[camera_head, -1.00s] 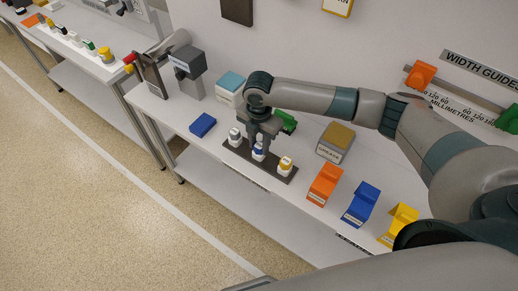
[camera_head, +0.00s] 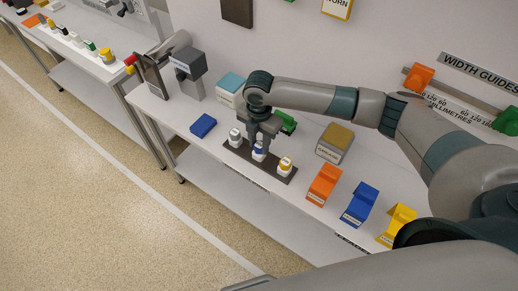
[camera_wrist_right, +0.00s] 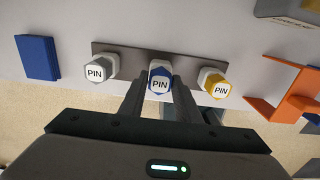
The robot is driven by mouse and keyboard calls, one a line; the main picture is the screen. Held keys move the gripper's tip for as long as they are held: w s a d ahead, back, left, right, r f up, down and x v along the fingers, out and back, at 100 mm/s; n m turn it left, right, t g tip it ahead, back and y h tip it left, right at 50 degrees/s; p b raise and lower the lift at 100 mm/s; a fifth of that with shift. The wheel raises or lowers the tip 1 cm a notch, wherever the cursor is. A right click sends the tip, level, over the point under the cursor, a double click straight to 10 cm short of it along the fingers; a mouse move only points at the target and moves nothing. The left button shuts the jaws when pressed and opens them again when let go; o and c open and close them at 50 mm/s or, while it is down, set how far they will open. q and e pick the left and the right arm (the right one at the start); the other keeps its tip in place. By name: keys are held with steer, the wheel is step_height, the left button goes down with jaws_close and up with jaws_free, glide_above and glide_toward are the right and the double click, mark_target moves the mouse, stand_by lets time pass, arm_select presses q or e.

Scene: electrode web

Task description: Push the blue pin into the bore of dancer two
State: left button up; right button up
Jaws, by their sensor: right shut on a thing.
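The blue pin (camera_wrist_right: 160,81) stands in the middle of the dark rack (camera_wrist_right: 126,58), with its PIN label facing the wrist camera. My right gripper (camera_wrist_right: 160,90) reaches down from above with one finger on each side of the blue pin and is shut on it. In the head view the same gripper (camera_head: 259,140) covers part of the pin (camera_head: 258,150). I cannot tell if the pin's foot is still seated in the rack. I cannot pick out dancer two or its bore. My left gripper is out of view.
A grey-white pin (camera_head: 235,136) and a yellow pin (camera_head: 285,164) stand close on either side in the rack. Orange (camera_head: 323,184), blue (camera_head: 360,203) and yellow (camera_head: 397,225) holders stand right of the rack. A blue block (camera_head: 203,125) lies left; a green thing (camera_head: 287,122) is behind.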

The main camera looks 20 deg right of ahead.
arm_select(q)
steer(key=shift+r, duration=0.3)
arm_select(e)
steer(key=shift+r, duration=0.25)
